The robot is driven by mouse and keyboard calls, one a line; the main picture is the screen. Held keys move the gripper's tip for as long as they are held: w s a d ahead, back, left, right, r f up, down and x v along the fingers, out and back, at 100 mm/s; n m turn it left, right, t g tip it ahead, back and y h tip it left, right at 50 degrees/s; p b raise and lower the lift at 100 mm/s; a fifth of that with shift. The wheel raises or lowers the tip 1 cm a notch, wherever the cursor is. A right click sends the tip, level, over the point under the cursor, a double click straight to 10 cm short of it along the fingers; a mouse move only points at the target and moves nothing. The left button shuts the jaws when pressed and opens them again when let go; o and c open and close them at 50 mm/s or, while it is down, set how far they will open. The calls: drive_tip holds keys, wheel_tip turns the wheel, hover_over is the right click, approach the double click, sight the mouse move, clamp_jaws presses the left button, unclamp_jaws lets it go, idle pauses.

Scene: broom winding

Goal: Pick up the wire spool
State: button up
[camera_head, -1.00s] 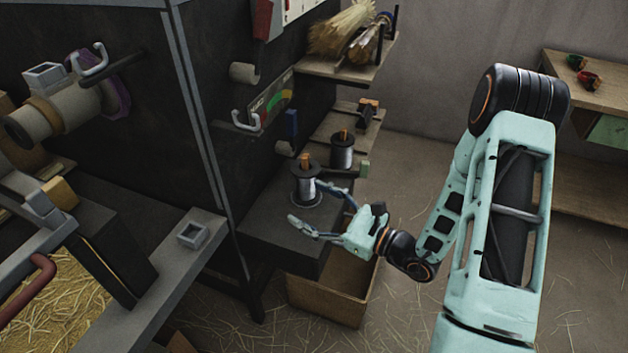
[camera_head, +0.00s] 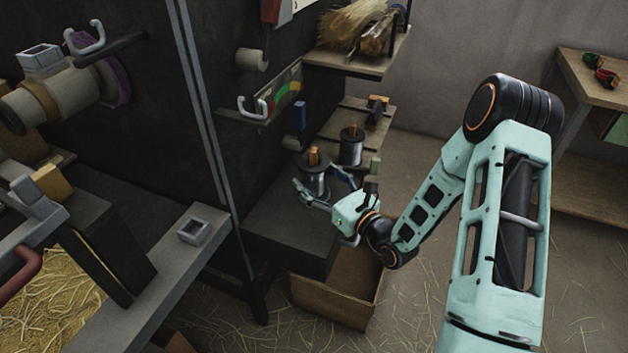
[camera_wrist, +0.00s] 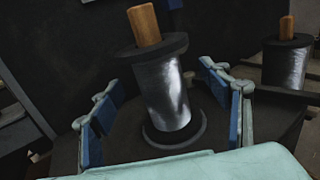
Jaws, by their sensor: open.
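The wire spool (camera_head: 313,183) stands upright on the dark machine shelf (camera_head: 285,238). It has dark flanges, silvery wire and an orange-brown wooden peg on top. My gripper (camera_head: 325,197) is at the spool, with its fingers on either side of it. In the wrist view the spool (camera_wrist: 165,95) stands between the blue-padded fingers of my gripper (camera_wrist: 165,120), with gaps at both sides. The gripper is open and holds nothing. The near finger hides part of the spool's lower body in the head view.
A second spool (camera_head: 351,147) stands behind on a slatted wooden shelf (camera_head: 338,122); it also shows at right in the wrist view (camera_wrist: 286,66). An open wooden box (camera_head: 335,300) is below. Brooms (camera_head: 350,25) lie on the upper shelf.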

drive_tip(key=shift+x, duration=0.8)
drive_tip(key=shift+c, duration=0.5)
drive_tip(key=c, duration=1.5)
drive_tip(key=shift+c, duration=0.6)
drive_tip(key=shift+w+r, duration=0.1)
